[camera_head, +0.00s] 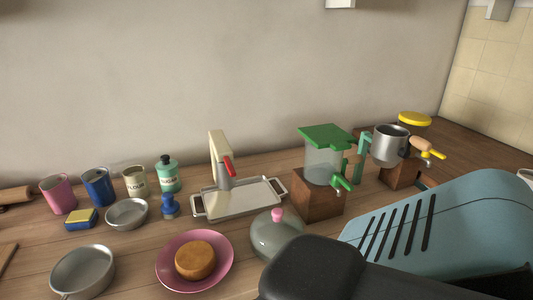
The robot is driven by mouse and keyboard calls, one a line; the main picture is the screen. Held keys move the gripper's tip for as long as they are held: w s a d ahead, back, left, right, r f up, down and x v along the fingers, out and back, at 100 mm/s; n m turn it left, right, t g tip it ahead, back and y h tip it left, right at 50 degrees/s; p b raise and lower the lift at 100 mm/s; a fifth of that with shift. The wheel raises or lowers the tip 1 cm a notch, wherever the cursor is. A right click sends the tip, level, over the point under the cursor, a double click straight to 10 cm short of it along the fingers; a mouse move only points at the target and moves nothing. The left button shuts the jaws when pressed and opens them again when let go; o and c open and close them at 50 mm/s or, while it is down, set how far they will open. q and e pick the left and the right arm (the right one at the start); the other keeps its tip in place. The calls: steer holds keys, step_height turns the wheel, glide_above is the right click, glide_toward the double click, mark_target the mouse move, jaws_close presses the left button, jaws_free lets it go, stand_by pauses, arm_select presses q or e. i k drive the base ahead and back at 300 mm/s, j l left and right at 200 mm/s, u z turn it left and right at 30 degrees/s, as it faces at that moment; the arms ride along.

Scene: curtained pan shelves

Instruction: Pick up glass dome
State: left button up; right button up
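The glass dome (268,238) is a grey-green, see-through dome with a pink knob on top. It stands upright on the wooden counter at the front middle, just right of a pink plate (170,271) with a round brown cake (195,260) on it. The dome and the cake are apart. A dark shape in the foreground hides the dome's lower right side. Neither of my grippers is in view.
Behind the dome is a metal tray (238,204). A green-lidded blender-like device (322,165) on a wooden block stands right of it. A metal bowl (82,272) and several cups and cans are at the left. Large dark and teal shapes cover the front right.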

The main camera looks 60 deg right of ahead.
mark_target(271, 229)
steer(key=k+l+z, duration=0.1)
steer(key=z, duration=1.55)
steer(key=l, duration=0.9)
steer(key=k, duration=0.05)
